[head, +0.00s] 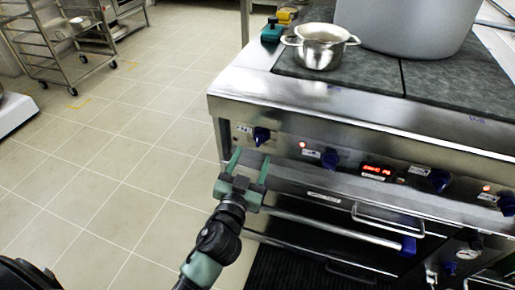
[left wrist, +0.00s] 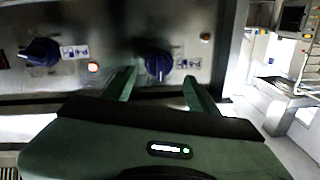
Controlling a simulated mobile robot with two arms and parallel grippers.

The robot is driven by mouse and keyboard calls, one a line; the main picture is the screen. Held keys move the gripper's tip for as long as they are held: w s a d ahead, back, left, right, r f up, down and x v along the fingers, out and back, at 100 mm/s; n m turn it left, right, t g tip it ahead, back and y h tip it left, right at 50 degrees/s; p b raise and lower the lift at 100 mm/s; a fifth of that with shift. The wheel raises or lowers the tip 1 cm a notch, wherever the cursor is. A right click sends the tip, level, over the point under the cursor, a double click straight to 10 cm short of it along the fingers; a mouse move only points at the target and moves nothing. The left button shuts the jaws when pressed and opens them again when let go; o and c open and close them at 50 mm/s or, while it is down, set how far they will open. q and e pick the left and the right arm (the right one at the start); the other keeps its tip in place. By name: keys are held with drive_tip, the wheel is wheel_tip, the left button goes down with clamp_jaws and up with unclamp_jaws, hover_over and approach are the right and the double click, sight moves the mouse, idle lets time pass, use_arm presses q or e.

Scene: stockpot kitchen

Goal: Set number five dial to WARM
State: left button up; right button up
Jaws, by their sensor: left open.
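The stove front carries several blue dials. The leftmost dial (head: 261,136) sits by a small white label. A second dial (head: 330,158), a third (head: 439,181) and a fourth (head: 507,203) follow to the right. I cannot read which one is number five, or a WARM mark. My left gripper (head: 250,156) is open and empty, just in front of and below the leftmost dial. In the left wrist view, a blue dial (left wrist: 158,65) shows between and beyond the open fingers (left wrist: 159,82), apparently not gripped. Another dial (left wrist: 40,52) is to its left. My right gripper is out of view.
A red digital display (head: 377,171) and lit red lamps are on the panel. Below are oven handles (head: 390,220). A small steel pot (head: 320,46) and a large stockpot (head: 403,25) stand on the stove top. Tiled floor (head: 120,140) at left is clear up to a rack (head: 65,50).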

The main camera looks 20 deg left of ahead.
sight(258, 144)
use_arm(q)
drive_tip(key=w, duration=0.6)
drive_tip(key=shift+w+a, duration=0.1)
drive_tip(key=shift+w, duration=0.1)
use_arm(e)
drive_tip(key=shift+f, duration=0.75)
use_arm(q)
drive_tip(key=shift+c, duration=0.2)
clamp_jaws()
